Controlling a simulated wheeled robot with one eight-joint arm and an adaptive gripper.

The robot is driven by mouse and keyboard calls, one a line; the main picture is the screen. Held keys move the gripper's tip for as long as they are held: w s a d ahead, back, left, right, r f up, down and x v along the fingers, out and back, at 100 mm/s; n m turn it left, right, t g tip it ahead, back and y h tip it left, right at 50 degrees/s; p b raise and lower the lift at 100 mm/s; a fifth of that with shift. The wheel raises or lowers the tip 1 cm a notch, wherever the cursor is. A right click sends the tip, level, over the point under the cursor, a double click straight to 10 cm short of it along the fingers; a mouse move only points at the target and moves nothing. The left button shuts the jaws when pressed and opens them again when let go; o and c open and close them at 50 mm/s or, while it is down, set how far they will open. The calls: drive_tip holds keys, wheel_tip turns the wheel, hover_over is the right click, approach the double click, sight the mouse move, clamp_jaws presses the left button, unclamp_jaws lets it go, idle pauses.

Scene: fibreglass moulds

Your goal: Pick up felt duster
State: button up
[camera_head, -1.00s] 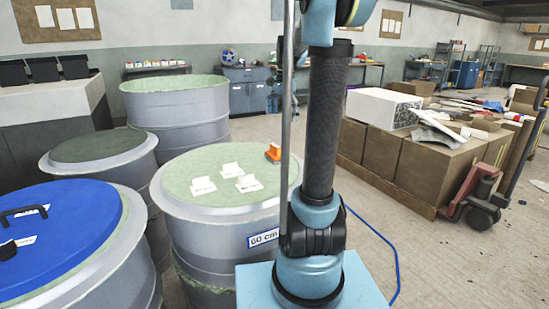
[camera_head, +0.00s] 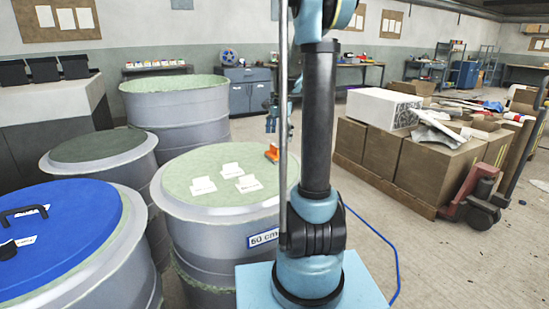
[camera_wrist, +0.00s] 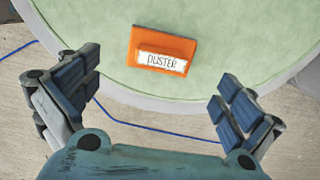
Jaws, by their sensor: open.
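The felt duster (camera_wrist: 163,50) is an orange block with a white label reading "DUSTER". It lies on the pale green top of a round grey mould (camera_wrist: 225,70), near its edge, in the wrist view. In the head view the duster (camera_head: 272,153) shows as a small orange piece at the right edge of the mould top (camera_head: 205,190), partly hidden by my arm's pole. My gripper (camera_wrist: 165,95) is open and empty, its fingers wide apart on either side, with the duster ahead of and between them in the picture. In the head view my gripper (camera_head: 272,115) is small and partly hidden behind my arm.
White cards (camera_head: 231,169) lie on the same mould top. A mould with a blue lid and black handle (camera_head: 60,235) stands at the left, other grey moulds (camera_head: 178,115) behind. Boxes on a pallet (camera_head: 405,150) stand at the right. A blue hose (camera_wrist: 150,126) lies on the floor.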

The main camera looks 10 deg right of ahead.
sight(276, 145)
drive_tip(key=shift+a+f, duration=0.2)
drive_tip(key=shift+f, duration=1)
drive_tip(key=shift+a+f, duration=0.15)
drive_tip(key=shift+f, duration=1.05)
drive_tip(key=shift+a+f, duration=0.2)
drive_tip(key=shift+f, duration=1)
drive_tip(key=shift+s, duration=0.1)
drive_tip(key=c, duration=1.1)
